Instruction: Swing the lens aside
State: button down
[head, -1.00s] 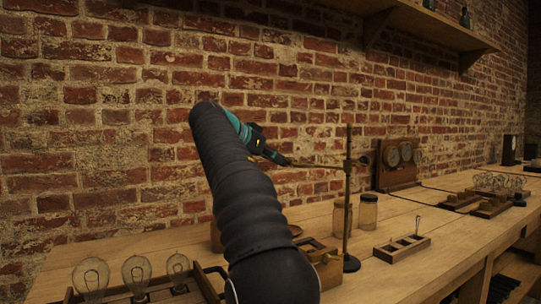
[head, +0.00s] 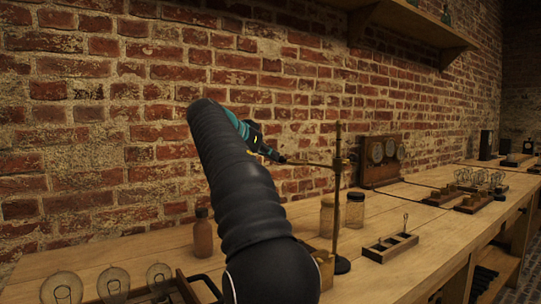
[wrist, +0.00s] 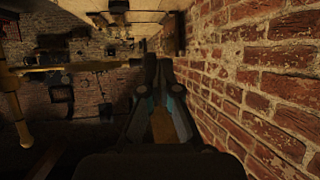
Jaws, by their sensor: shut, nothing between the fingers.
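A dark upright stand (head: 338,205) with a round base stands on the bench in the head view. A thin brass arm (head: 312,163) is clamped across its upper part and reaches left. In the wrist view the brass arm (wrist: 90,66) runs in from the left to a dark end beside my fingertips. I cannot make out the lens glass. My gripper (head: 281,158) is shut and empty at the left end of the brass arm; it also shows in the wrist view (wrist: 158,62). Whether it touches the arm, I cannot tell.
Two jars (head: 355,210) stand beside the stand, with a small wooden rack (head: 390,247) to the right. A brown bottle (head: 203,233) and several bulbs (head: 113,281) are at left. The brick wall (head: 130,130) runs close behind; a shelf (head: 420,22) hangs above.

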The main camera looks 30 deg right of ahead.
jog(key=v, duration=1.2)
